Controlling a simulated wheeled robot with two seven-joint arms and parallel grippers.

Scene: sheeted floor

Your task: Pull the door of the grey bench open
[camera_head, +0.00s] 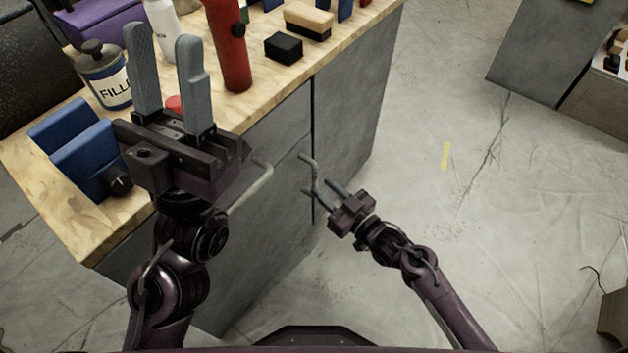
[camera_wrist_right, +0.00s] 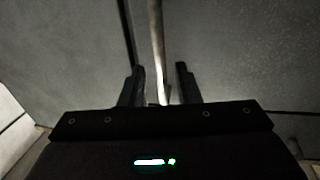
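The grey bench (camera_head: 225,270) has a wooden top and grey front panels split by a dark vertical gap. A thin upright bar handle (camera_head: 314,172) stands beside this gap; it also shows in the right wrist view (camera_wrist_right: 157,45), just right of the gap. The door panel (camera_head: 350,105) right of the gap looks closed. My right gripper (camera_head: 325,190) is open, with its fingers on either side of the handle's lower part and visible space beside it. My left gripper (camera_head: 168,75) is open and empty, raised above the bench's left end.
A second, curved handle (camera_head: 258,190) sits on the left front panel, close to my left gripper. The top holds a red bottle (camera_head: 230,50), a labelled can (camera_head: 105,75), blue blocks (camera_head: 80,145) and a black block (camera_head: 283,47).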

